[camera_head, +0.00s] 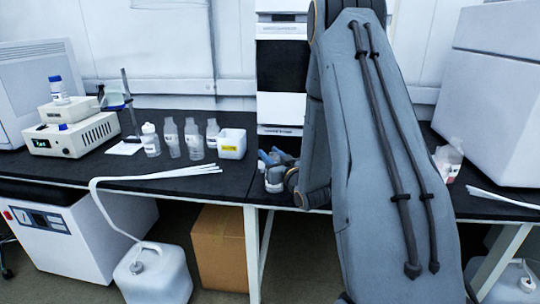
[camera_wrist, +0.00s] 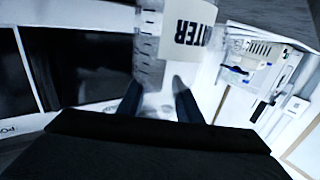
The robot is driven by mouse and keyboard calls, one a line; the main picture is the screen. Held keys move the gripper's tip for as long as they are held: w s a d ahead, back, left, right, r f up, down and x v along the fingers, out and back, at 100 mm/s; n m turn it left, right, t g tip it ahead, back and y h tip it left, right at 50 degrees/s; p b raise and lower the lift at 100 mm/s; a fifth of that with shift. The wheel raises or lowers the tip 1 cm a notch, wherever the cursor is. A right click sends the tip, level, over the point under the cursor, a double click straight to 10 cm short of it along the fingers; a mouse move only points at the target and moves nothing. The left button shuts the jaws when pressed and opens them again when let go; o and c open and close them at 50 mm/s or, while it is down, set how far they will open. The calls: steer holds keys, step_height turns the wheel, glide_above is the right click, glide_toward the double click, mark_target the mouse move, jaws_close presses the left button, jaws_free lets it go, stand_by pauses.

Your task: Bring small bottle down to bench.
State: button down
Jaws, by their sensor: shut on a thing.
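My gripper (camera_head: 274,160) is in front of the dark chromatography stack, near the bench's front edge. In the wrist view, my gripper (camera_wrist: 158,102) has its two dark fingers on either side of a small clear bottle (camera_wrist: 149,60). The bottle has graduation marks and a white label with large dark letters, upside down in that view. It is held between the fingers. In the head view the bottle is hard to make out at the gripper. The black bench (camera_head: 110,170) runs across the view. I cannot tell the gap between bottle and bench.
Several clear bottles (camera_head: 171,139) and a white box with a yellow label (camera_head: 232,143) stand left of my gripper. White tubing (camera_head: 150,178) lies along the bench front. The stack (camera_head: 281,70) rises behind my gripper. A blue-capped bottle (camera_head: 58,91) stands on an instrument (camera_head: 72,136).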

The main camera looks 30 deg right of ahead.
steer(key=c, duration=1.3)
jaws_free()
